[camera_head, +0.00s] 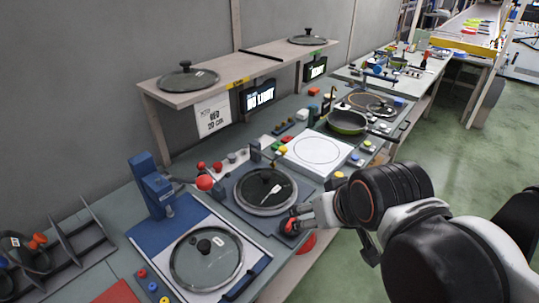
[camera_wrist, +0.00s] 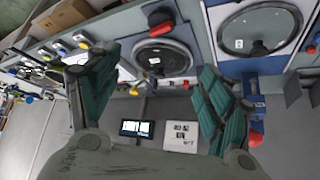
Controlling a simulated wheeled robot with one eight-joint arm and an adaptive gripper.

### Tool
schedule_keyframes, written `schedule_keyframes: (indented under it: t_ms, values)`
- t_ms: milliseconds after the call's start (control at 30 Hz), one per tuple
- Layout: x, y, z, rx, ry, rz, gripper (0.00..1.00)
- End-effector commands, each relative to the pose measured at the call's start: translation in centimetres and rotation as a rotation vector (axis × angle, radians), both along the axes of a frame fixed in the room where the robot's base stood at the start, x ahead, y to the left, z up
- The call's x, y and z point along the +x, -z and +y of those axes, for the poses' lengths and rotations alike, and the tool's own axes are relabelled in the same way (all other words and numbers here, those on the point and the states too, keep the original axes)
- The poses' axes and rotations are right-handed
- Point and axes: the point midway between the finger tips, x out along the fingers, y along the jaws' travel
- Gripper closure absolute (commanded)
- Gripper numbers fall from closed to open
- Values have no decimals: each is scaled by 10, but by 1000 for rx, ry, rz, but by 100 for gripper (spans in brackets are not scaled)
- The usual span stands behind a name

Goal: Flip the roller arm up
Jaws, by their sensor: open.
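My gripper (camera_head: 298,216) is at the front edge of the bench, close to a red knob (camera_head: 289,227) beside the round pan station (camera_head: 236,200). The wrist view shows the gripper (camera_wrist: 160,66) open, its two green-grey fingers wide apart with nothing between them. A dark pan or lid (camera_wrist: 163,58) shows beyond the fingertips, and a red-topped black part (camera_wrist: 160,20) is above it. A red ball handle (camera_head: 204,182) stands at the station's back left, apart from the gripper. I cannot tell for sure which part is the roller arm.
A blue press-like device (camera_head: 153,187) and a glass lid (camera_head: 205,258) are on the left. A white square plate (camera_head: 316,152) and a green pan (camera_head: 347,121) lie farther along. A shelf (camera_head: 238,65) overhangs the back. The floor (camera_head: 440,150) at right is clear.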

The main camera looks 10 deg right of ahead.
Motion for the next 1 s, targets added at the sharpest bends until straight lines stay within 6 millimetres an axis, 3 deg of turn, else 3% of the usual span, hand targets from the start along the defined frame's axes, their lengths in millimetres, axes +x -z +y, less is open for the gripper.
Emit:
schedule_keyframes:
  t_ms: [33, 167, 300, 600, 1000]
  values:
    - [0, 0, 0, 1, 1, 0, 40]
    - [6, -6, 1, 21, 21, -2, 70]
    - [25, -23, 4, 91, 91, -6, 100]
    - [86, -52, 5, 332, 355, 10, 100]
    - [160, -49, -17, 654, 764, 80, 100]
